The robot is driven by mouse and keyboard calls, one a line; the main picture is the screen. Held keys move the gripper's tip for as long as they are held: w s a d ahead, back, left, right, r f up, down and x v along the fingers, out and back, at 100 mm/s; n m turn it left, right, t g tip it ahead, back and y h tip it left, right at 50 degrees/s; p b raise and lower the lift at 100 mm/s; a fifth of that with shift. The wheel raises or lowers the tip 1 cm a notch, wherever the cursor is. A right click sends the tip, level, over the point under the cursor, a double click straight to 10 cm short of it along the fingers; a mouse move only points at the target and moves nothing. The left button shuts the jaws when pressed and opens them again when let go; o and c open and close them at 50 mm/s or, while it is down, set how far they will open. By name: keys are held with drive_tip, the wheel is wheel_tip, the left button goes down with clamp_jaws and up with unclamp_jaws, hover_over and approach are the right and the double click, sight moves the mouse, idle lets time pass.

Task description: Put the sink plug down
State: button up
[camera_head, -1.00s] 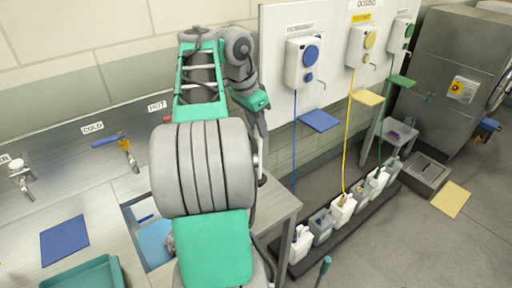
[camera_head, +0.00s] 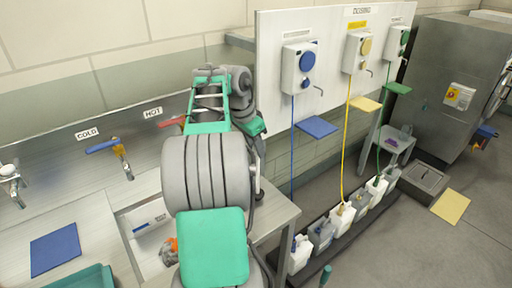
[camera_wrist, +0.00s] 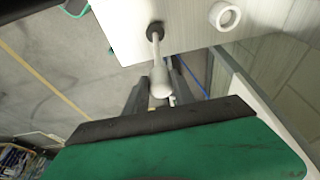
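The sink plug shows in the wrist view as a pale stem (camera_wrist: 161,72) with a round dark end (camera_wrist: 155,31). The dark end is over or against a pale surface, probably the metal counter (camera_head: 272,216); I cannot tell if it touches. My gripper (camera_wrist: 162,84) has a dark finger on each side of the stem's thick near end and appears shut on it. In the head view my arm hides most of the gripper, and only a small dark bit shows by the counter's right end. The sink basin (camera_head: 126,222) is left of my arm, partly hidden.
A white ring-shaped thing (camera_wrist: 225,15) is close to the plug in the wrist view. The blue-handled cold tap (camera_head: 103,146) and red-handled hot tap (camera_head: 172,121) stand behind the sink. A blue cloth (camera_head: 55,250) and teal tray (camera_head: 85,278) lie left. Several bottles stand on the floor rack right.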

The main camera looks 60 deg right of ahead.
drive_tip(key=o, duration=0.3)
drive_tip(key=shift+o, duration=0.2)
drive_tip(key=shift+r+p, duration=0.35)
drive_tip(key=shift+r, duration=0.05)
drive_tip(key=p+v, duration=0.5)
drive_tip(key=v, duration=0.7)
drive_tip(key=w+a+n+t+h, duration=0.1)
drive_tip(key=w+a+n+t, duration=0.1)
drive_tip(key=w+a+n, duration=0.55)
drive_tip(key=w+a+n+t, duration=0.1)
drive_tip(key=w+a+n, duration=0.25)
drive_tip(key=a, duration=0.65)
drive_tip(key=a+f+n+t+y, duration=0.1)
drive_tip(key=a+f+n, duration=0.2)
drive_tip(key=a, duration=0.6)
drive_tip(key=s+a+f+n+t+y, duration=0.1)
drive_tip(key=a+f+n, duration=0.2)
drive_tip(key=a, duration=0.6)
drive_tip(key=s+a+f+n+t+y, duration=0.1)
drive_tip(key=a+f+n+y, duration=0.1)
drive_tip(key=a+n, duration=0.4)
drive_tip(key=a+f, duration=0.1)
drive_tip(key=a, duration=0.3)
drive_tip(key=shift+f, duration=0.35)
